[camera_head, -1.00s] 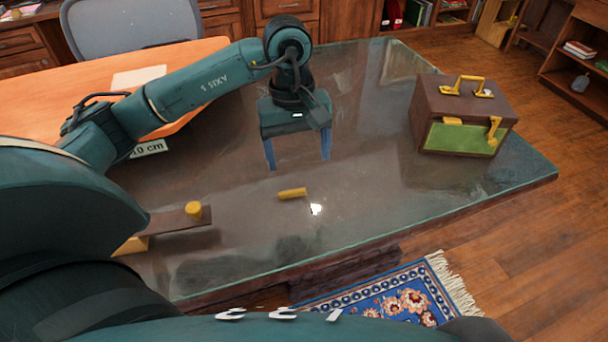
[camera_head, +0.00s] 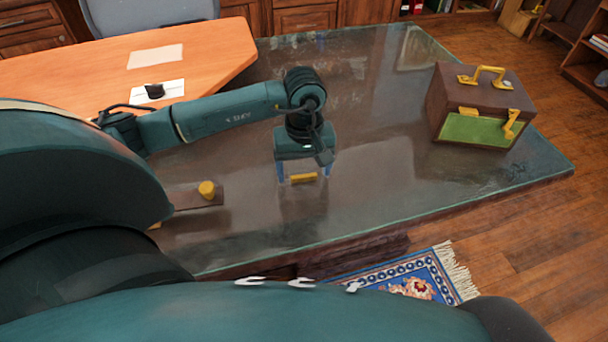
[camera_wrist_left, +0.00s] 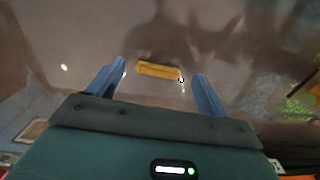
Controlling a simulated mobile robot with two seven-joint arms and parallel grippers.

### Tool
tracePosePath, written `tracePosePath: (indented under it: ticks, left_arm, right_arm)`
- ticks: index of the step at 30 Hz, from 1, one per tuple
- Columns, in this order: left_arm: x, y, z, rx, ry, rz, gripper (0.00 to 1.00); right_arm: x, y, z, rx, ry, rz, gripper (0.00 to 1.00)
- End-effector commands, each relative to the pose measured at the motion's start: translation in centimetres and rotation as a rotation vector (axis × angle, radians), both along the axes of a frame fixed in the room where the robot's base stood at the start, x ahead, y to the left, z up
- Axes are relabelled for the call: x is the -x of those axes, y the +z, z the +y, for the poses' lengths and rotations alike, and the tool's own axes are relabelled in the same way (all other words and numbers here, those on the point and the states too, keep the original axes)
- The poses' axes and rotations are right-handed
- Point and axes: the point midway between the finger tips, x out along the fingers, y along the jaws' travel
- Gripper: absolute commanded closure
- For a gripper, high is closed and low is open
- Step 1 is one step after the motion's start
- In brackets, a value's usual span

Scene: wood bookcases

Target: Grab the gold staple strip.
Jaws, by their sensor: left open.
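The gold staple strip (camera_head: 304,178) lies on the glossy table top. In the head view it shows between the two blue fingers of my left gripper (camera_head: 304,173). In the left wrist view the strip (camera_wrist_left: 158,70) lies crosswise a little beyond the fingertips of the open left gripper (camera_wrist_left: 158,72), within the width of the gap. The jaws hold nothing. My right gripper is in neither view.
A brown case (camera_head: 478,104) with a green panel and yellow handle stands at the right of the glossy table (camera_head: 370,150). A small board with a yellow knob (camera_head: 207,189) lies at the left. An orange desk (camera_head: 205,60) adjoins behind. The table between is clear.

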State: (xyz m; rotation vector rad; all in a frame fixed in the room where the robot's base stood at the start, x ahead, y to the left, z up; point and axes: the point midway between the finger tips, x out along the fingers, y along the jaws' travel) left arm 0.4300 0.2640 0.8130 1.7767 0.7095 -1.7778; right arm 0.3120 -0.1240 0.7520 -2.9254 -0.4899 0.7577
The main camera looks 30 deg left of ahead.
Motion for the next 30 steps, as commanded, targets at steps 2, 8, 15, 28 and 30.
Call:
tracePosePath:
  ticks: [2, 8, 15, 28, 30]
  left_arm:
    - [0.06, -0.76, -0.01, -0.001, 0.000, 0.002, 0.22]
    - [0.01, -1.07, -0.02, 0.001, -0.001, -0.001, 0.22]
    - [0.01, -1.04, -0.01, 0.000, 0.000, 0.000, 0.36]
    - [0.01, -1.01, 0.01, -0.001, 0.000, -0.001, 0.70]
    - [0.01, -1.01, 0.01, -0.001, 0.000, -0.001, 0.70]
  right_arm:
    - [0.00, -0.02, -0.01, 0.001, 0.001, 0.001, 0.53]
    - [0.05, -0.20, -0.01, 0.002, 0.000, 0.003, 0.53]
    - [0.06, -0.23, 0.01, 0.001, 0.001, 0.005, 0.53]
    - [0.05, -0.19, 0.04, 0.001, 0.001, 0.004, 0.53]
    - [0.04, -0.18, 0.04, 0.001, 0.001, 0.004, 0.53]
